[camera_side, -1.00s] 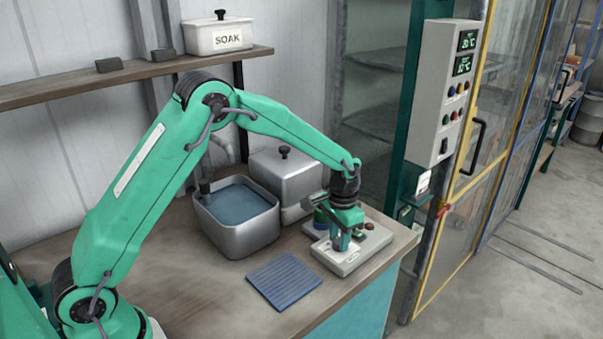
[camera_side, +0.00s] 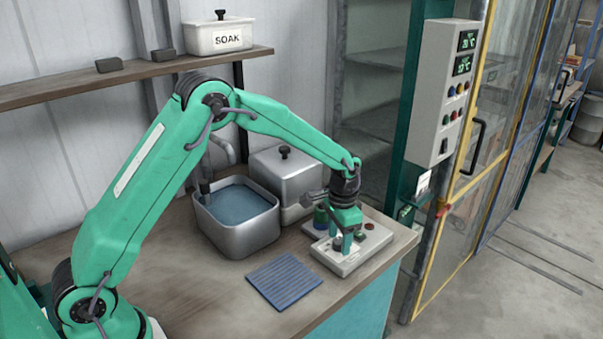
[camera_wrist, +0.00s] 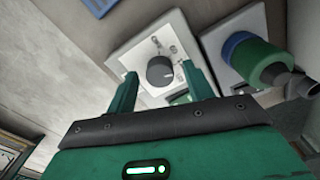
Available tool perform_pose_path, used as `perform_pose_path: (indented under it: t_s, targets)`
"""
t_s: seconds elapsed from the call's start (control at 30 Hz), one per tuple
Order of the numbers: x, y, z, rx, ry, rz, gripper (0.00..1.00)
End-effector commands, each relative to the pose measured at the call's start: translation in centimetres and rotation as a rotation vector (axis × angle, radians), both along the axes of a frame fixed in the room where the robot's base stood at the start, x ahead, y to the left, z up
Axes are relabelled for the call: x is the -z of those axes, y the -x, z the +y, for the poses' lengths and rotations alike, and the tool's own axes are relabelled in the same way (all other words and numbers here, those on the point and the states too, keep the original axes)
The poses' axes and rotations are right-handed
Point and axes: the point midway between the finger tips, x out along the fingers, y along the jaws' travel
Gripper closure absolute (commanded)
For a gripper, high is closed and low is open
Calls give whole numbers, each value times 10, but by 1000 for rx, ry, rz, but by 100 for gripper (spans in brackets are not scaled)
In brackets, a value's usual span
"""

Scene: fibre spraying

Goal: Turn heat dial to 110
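The heat dial is a dark round knob (camera_wrist: 160,71) on a pale control panel (camera_wrist: 125,48). A light pointer line shows on the knob, but the scale around it is too small to read. In the side view the panel (camera_side: 328,259) sits near the table's right front edge, under my gripper. My gripper (camera_wrist: 160,73) points down with its fingers apart, one on each side of the dial, with gaps showing on both sides. I cannot tell how far down the fingertips reach. In the side view my gripper (camera_side: 341,249) partly hides the dial.
A green and blue bottle-like object (camera_wrist: 250,57) stands close beside my gripper. A blue ribbed mat (camera_side: 285,279) lies left of the panel. A metal water basin (camera_side: 237,240) and a lidded metal box (camera_side: 288,172) stand behind. A cabinet with displays (camera_side: 442,90) is at right.

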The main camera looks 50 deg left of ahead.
Motion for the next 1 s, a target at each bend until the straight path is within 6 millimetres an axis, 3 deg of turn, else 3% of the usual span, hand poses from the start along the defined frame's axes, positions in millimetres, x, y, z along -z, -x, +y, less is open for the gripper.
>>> perform_pose_path:
  t_s: [0.37, 1.0]
  targets:
    - [-8, 0, 0, 0, 0, 0, 48]
    - [-76, 0, 0, 0, 0, -1, 48]
